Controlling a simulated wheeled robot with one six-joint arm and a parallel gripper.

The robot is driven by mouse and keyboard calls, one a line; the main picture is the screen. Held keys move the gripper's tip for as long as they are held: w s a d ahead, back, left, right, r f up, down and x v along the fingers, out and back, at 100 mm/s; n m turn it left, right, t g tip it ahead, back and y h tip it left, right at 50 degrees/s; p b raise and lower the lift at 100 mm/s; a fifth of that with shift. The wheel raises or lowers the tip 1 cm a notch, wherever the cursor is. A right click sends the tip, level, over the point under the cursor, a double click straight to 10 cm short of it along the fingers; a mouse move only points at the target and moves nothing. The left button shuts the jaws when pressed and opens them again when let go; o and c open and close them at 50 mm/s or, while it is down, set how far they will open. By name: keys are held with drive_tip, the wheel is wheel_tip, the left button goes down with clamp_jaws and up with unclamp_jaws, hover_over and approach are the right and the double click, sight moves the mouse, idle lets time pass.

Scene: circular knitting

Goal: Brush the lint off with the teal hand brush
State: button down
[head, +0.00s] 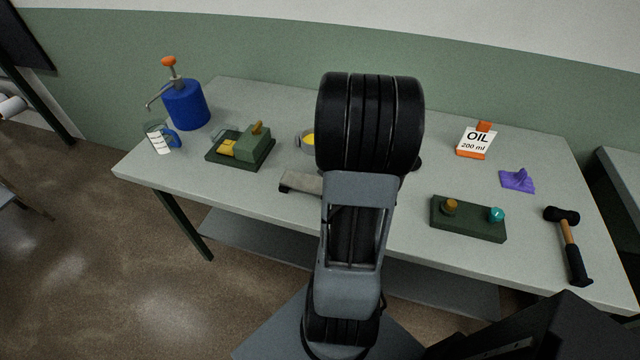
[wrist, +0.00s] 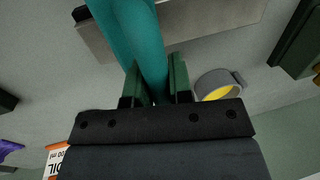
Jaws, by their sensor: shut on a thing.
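The teal hand brush (wrist: 140,40) is in my gripper (wrist: 155,88), its handle between the two dark green fingers in the wrist view. The brush's far end runs out of the top of that view, so its bristles are hidden. Behind it lies a flat grey-beige bar (wrist: 205,22) with a dark end; its left part also shows in the head view (head: 300,183). I cannot tell whether the brush touches the bar. No lint can be made out. In the head view my arm hides the gripper and the brush.
A grey round container with yellow inside (head: 308,140) stands behind the bar. A green fixture (head: 255,145) and a blue pump can (head: 186,105) are left. To the right are an oil bottle (head: 476,143), a purple piece (head: 517,180), a knobbed green panel (head: 468,222) and a mallet (head: 570,245).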

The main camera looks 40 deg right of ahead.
drive_tip(key=shift+w+a, duration=0.2)
drive_tip(key=shift+w, duration=0.15)
drive_tip(key=shift+s+d, duration=0.1)
drive_tip(key=shift+s+d, duration=0.3)
drive_tip(key=shift+s, duration=0.2)
drive_tip(key=shift+s+d, duration=0.25)
drive_tip(key=shift+s, duration=0.2)
wheel_tip(320, 180, up, 5)
drive_tip(key=p, duration=0.3)
drive_tip(key=shift+p, duration=0.4)
